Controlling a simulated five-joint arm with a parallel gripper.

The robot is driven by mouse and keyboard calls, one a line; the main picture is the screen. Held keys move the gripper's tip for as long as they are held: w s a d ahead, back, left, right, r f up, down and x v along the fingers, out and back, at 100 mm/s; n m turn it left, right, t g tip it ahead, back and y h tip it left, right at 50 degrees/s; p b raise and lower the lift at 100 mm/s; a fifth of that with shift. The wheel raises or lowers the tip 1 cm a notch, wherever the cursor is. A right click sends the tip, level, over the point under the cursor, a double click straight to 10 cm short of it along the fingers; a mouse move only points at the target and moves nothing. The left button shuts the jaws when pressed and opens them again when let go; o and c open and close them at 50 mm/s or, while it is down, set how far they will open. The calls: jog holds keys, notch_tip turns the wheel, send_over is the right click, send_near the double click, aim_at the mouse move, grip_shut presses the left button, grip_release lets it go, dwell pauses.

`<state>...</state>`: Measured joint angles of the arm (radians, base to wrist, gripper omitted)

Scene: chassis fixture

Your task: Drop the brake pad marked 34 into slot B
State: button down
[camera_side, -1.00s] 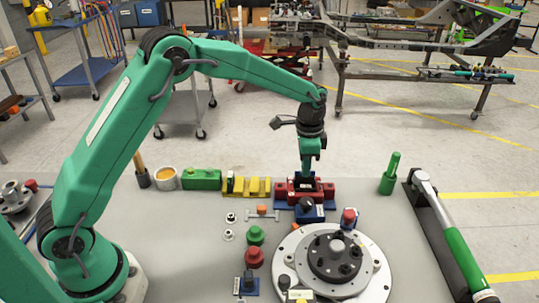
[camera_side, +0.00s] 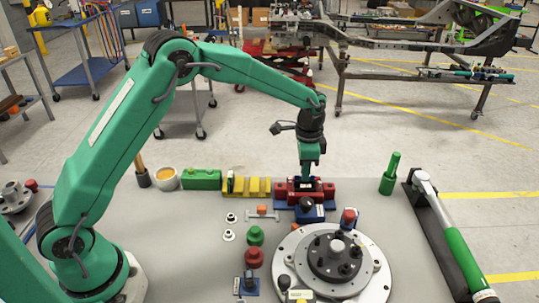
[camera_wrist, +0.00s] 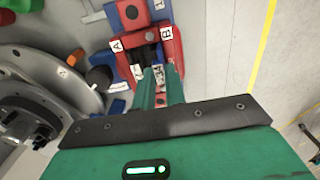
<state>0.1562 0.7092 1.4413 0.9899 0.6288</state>
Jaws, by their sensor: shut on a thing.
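My gripper (camera_wrist: 161,88) points down at the red slotted fixture (camera_side: 283,190) at the back of the bench. Its fingers are shut on a dark pad with a white label (camera_wrist: 159,72), which I take to be the brake pad. The label's marking is too small to read surely. In the wrist view, the red fixture (camera_wrist: 124,68) carries a white label A (camera_wrist: 117,45) on the left and a white label B (camera_wrist: 166,31) on the right. The pad is low at the fixture; the fingers hide its lower end, so its depth in a slot cannot be told.
A blue block with a black knob (camera_side: 310,212) stands just in front of the fixture. A yellow rack (camera_side: 258,188) is left of it, a green peg (camera_side: 390,173) right. A round hub plate (camera_side: 374,285) fills the front. Bare bench lies between fixture and peg.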

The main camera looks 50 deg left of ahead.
jog(key=shift+f, duration=0.6)
dwell(1.3)
jog(key=c, duration=1.8)
grip_release()
jog(key=shift+r, duration=0.15)
jog(key=shift+r, duration=1.3)
jog(key=o, duration=0.5)
jog(key=shift+o, duration=0.2)
